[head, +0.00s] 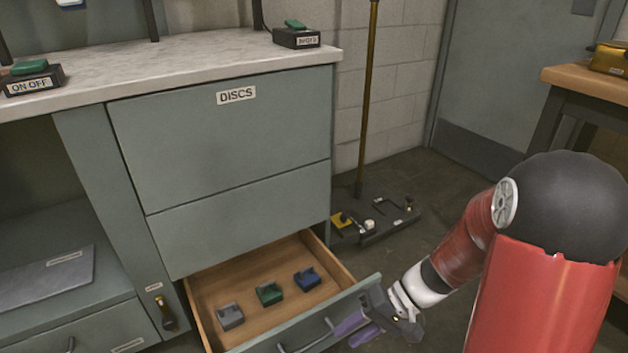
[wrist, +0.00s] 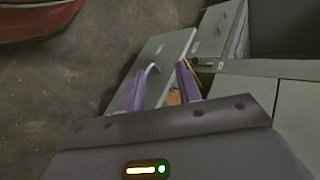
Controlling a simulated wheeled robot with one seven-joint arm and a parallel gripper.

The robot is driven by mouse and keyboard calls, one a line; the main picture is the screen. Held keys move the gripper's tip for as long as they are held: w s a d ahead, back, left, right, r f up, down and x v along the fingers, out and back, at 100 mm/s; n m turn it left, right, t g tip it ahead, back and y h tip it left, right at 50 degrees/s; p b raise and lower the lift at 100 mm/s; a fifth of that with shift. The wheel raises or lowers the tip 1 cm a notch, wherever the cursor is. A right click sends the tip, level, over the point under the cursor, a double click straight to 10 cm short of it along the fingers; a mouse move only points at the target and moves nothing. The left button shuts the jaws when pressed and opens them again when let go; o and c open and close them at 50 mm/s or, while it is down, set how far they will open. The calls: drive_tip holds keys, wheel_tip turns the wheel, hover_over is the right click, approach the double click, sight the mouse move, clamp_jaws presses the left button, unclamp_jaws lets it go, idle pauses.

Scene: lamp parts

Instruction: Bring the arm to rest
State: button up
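My arm reaches down from the right in the head view. My gripper (head: 358,329) is at the right end of the open drawer's front panel (head: 352,303), close to its bar handle (head: 310,341). Whether it touches the panel or handle cannot be told. In the wrist view the two purple fingers of my gripper (wrist: 159,88) stand apart, with nothing seen held between them.
The open drawer holds a grey block (head: 230,317), a green block (head: 269,294) and a blue block (head: 307,279). A cabinet marked DISCS (head: 230,130) rises behind it. A wooden-topped table (head: 585,80) is at right.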

drive_tip(key=s+d+r+t+h+p, duration=0.2)
drive_tip(key=r+h, duration=0.1)
drive_tip(key=r, duration=0.5)
drive_tip(key=s+d+r+t+h+p, duration=0.2)
drive_tip(key=s+d+r+t+h, duration=0.1)
drive_tip(key=r, duration=0.5)
drive_tip(key=s+d+r+t+h+p, duration=0.2)
drive_tip(key=r+h, duration=0.2)
drive_tip(key=r, duration=0.4)
drive_tip(key=shift+s+d+m+t, duration=0.25)
drive_tip(key=shift+s+m+t, duration=0.1)
drive_tip(key=shift+m+t, duration=0.05)
